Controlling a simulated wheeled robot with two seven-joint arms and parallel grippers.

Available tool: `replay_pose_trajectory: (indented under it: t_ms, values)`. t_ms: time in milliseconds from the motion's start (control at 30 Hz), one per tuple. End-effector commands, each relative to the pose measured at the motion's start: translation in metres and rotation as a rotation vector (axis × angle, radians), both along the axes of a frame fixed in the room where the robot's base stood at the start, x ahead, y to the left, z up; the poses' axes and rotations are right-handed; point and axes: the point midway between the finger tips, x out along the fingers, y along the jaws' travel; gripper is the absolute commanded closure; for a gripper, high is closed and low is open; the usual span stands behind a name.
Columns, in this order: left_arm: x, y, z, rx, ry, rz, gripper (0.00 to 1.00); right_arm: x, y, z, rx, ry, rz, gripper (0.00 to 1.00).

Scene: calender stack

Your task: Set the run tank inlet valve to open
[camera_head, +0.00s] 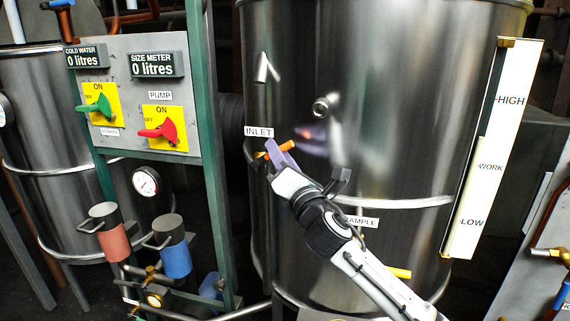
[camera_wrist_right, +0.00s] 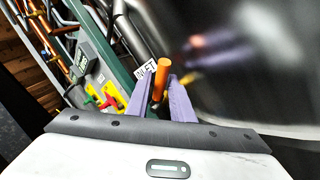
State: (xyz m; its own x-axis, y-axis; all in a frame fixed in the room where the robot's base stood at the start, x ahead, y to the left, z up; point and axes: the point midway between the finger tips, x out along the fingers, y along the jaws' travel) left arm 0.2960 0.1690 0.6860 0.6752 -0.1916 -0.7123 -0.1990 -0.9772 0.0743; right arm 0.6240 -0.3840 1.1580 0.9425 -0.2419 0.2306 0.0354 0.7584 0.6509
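The run tank (camera_head: 400,110) is a large steel vessel with an INLET label (camera_head: 259,132) on its left side. The orange inlet valve handle (camera_head: 288,146) sits just below that label, partly hidden by my right gripper (camera_head: 278,155). In the right wrist view, the orange handle (camera_wrist_right: 161,78) stands between the two purple fingers of my right gripper (camera_wrist_right: 161,88). Its end reaches past the fingertips. The fingers are apart with the handle in the narrow gap. I cannot tell whether both touch it. My left gripper is not in view.
A control panel (camera_head: 128,100) with a green and a red switch stands left of the tank on a green frame (camera_head: 208,130). Red (camera_head: 110,235) and blue (camera_head: 175,258) cylinders are below it. A SAMPLE label (camera_head: 361,221) and a yellow handle (camera_head: 400,273) are lower on the tank.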

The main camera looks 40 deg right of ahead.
Motion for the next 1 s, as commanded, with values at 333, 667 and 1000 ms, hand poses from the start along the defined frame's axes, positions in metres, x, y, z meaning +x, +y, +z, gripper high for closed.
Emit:
replay_pose_trajectory:
  t_ms: [333,667,1000]
  values:
    - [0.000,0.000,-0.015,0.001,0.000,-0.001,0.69,-0.062,0.016,-0.019,-0.001,0.003,0.001,0.79]
    - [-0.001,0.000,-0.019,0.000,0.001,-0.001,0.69,-0.090,0.023,-0.023,-0.001,0.002,0.000,0.79]
    - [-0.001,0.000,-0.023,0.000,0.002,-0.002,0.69,-0.091,0.022,-0.028,-0.041,0.007,-0.021,0.99]
